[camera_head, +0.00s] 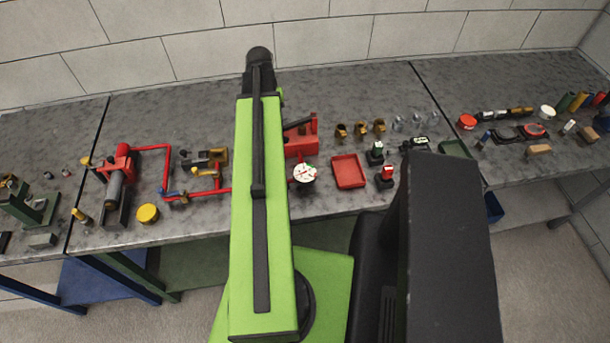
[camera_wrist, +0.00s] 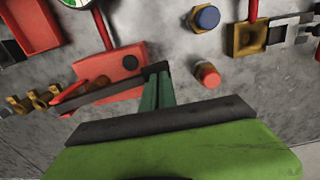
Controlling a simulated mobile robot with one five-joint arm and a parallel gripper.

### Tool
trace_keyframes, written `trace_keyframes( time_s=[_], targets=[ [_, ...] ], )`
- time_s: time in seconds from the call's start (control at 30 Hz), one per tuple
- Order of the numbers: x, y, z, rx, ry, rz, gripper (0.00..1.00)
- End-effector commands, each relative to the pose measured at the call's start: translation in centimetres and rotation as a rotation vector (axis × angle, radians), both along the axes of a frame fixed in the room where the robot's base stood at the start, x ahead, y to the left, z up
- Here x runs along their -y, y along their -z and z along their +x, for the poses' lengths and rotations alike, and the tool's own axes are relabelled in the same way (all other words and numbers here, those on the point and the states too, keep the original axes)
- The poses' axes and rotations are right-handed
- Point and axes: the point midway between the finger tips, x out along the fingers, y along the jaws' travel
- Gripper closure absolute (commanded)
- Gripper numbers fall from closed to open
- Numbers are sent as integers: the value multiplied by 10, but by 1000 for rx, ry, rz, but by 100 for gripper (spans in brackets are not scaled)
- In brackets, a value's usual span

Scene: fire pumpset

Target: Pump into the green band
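The red hand pump (camera_head: 301,146) stands on the bench just right of my arm; its base (camera_wrist: 122,64) shows in the wrist view. Its dark handle (camera_wrist: 108,94) runs from a red pivot at the left to my gripper (camera_wrist: 157,72). The narrow green fingers are close together at the handle's end and look shut on it; the grip itself is partly hidden. In the head view my arm covers the gripper and that handle end. The white gauge (camera_head: 305,172) is in front of the pump; its needle is too small to read. The wrist view (camera_wrist: 76,3) cuts it off.
A red tray (camera_head: 348,171) lies right of the gauge, with brass fittings (camera_head: 360,130) behind it. In the wrist view a blue-topped cap (camera_wrist: 207,17) and a red-topped cylinder (camera_wrist: 207,75) stand right of the pump. Red piping (camera_head: 150,148) lies further left.

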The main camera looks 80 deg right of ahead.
Motion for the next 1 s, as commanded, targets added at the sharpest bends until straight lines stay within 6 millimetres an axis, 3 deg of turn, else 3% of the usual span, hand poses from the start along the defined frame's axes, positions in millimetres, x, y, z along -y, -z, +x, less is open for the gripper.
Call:
trace_keyframes(
  time_s=[0.1, 0.33, 0.83, 1.0],
  targets=[
    [0, 11, 0, 1, 0, 0, 100],
    [0, 5, 1, 2, 0, 1, 100],
    [0, -46, 0, 1, 0, 0, 100],
    [0, -49, 0, 1, 1, 0, 100]
  ],
)
